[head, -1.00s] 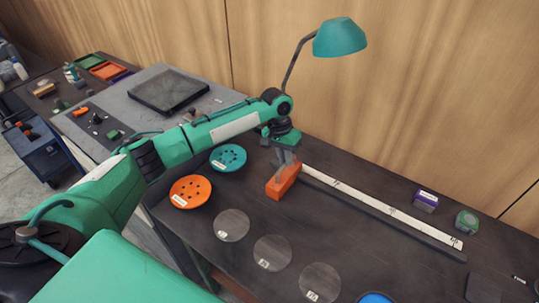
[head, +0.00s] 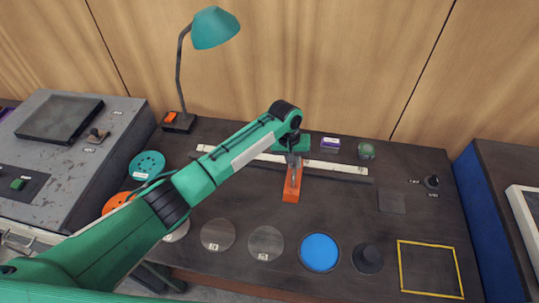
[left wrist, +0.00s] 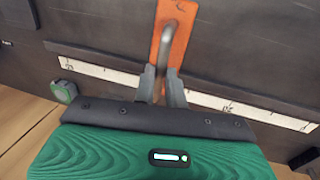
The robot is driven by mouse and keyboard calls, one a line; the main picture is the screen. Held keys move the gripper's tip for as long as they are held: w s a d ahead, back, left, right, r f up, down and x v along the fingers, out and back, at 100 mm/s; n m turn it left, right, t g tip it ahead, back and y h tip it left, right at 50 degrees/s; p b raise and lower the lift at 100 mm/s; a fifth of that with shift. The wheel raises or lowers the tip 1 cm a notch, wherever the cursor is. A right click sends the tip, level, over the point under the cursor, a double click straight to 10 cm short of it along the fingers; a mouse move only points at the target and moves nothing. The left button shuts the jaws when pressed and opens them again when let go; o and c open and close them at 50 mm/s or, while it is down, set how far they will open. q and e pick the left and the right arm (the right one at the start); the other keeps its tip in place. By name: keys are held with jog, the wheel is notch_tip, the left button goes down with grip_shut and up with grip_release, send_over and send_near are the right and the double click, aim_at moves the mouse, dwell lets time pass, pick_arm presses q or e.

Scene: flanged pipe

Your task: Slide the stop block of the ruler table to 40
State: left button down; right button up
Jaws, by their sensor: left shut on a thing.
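The orange stop block (head: 291,190) sits across the white ruler strip (head: 332,165) of the ruler table, a little right of the strip's middle in the head view. My left gripper (head: 294,166) is over the block from above, shut on its grey handle. In the left wrist view the fingers (left wrist: 162,88) close on the grey handle (left wrist: 182,36) of the orange block (left wrist: 176,52). The ruler strip (left wrist: 250,114) shows on both sides of the fingers. Its numbers are too small to read surely, and the gripper hides the mark at the block.
A purple box (head: 330,144) and a green tape measure (head: 366,151) stand behind the ruler's right part. Round discs, a blue dish (head: 320,253) and a yellow frame (head: 430,268) lie along the front. A teal lamp (head: 214,28) stands behind the left end.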

pick_arm(q)
jog(key=d, duration=0.3)
jog(key=shift+s+d, duration=0.2)
jog(key=shift+d, duration=0.2)
jog(key=c, duration=1.5)
grip_release()
jog(key=shift+o, duration=0.2)
jog(key=shift+r, duration=0.1)
notch_tip(320, 180, up, 13)
jog(key=a+b, duration=0.2)
jog(key=b, duration=0.2)
jog(key=shift+w+a+r, duration=0.2)
jog(key=shift+a, duration=0.15)
jog(key=shift+f, duration=0.1)
